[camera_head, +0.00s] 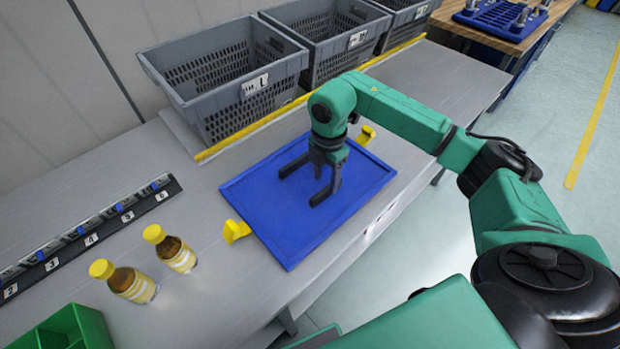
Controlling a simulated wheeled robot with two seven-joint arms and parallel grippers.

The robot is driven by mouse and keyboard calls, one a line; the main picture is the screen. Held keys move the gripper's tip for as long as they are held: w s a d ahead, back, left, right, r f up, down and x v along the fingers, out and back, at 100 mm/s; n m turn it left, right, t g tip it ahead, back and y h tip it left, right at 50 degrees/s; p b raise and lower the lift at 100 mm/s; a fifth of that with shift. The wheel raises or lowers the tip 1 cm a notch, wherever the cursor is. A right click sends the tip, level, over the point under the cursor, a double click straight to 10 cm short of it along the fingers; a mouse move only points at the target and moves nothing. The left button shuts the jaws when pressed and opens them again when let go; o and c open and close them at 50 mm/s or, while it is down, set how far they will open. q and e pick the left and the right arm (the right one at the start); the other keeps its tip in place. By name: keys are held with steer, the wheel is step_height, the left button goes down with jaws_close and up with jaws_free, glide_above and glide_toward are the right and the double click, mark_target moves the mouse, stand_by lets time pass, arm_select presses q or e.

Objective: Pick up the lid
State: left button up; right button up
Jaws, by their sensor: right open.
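The lid appears to be the flat blue rectangular panel (285,239) with a raised rim, lying on the grey table. One yellow clip (236,231) sits at its left edge and another (366,134) at its upper right edge. My right gripper (300,189) is open, its two dark fingers apart over the middle of the panel. No object shows between the fingers. I cannot tell whether the fingertips touch the panel. My right arm comes in from the right and hides part of the panel's far side. My left gripper is not in view.
Grey crates (222,86) stand behind a yellow strip (262,122) at the back. Two yellow-capped bottles, one nearer (131,283) and one farther (171,249), stand left of the panel. A numbered rack (92,238) and a green bin (68,331) are at the left.

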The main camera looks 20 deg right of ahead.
mark_target(324, 190)
steer(key=shift+a+f+p, duration=0.1)
steer(key=shift+f+p, duration=0.45)
steer(key=shift+f, duration=1.4)
jaws_close()
steer(key=shift+r, duration=0.1)
